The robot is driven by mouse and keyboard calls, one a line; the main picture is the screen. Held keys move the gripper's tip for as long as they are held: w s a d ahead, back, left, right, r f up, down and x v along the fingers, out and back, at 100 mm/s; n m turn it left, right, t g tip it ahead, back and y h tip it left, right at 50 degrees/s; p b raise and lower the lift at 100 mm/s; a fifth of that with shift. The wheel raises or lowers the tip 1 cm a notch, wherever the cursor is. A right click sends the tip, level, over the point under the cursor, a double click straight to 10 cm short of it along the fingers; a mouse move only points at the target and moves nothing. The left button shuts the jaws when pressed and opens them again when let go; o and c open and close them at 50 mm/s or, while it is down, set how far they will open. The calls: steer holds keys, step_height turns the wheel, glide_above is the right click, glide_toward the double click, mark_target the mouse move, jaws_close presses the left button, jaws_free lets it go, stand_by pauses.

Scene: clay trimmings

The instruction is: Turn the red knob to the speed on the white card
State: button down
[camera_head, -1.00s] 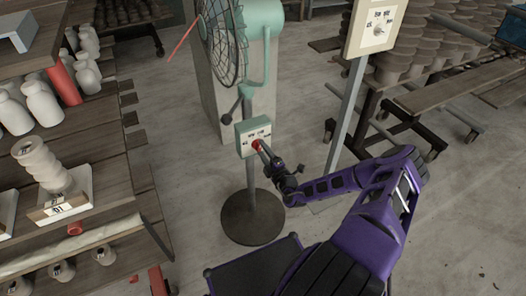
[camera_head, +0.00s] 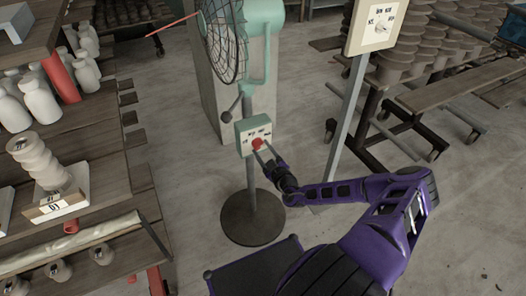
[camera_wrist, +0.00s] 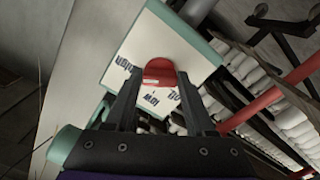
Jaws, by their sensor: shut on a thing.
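The red knob (camera_head: 257,143) sits on the pale face of a green control box (camera_head: 240,139) on the fan's stand. My gripper (camera_head: 260,150) is at the knob, with a finger on either side. In the wrist view, my gripper (camera_wrist: 160,76) is shut on the red knob (camera_wrist: 160,72). Dark labels are around the knob on the panel (camera_wrist: 140,45), tilted and partly hidden by my fingers. The knob's exact pointing is hard to tell. The white card (camera_head: 372,40) is on a grey post at the upper right. It shows small labels and a dial drawing, too small to read surely.
The green fan (camera_head: 262,15) stands above the box on a round dark base (camera_head: 240,228). Wooden shelves (camera_head: 105,143) with pale bottles are at left. The card's grey post (camera_head: 345,120) stands right of my gripper. Racks of pots are at the right back.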

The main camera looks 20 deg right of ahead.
steer(key=shift+a+m, duration=0.1)
steer(key=shift+m, duration=0.8)
steer(key=shift+c, duration=1.2)
jaws_free()
steer(key=shift+s, duration=0.1)
steer(key=s+p, duration=0.1)
steer(key=s, duration=1.6)
steer(key=shift+s+d, duration=0.15)
steer(key=shift+d, duration=0.15)
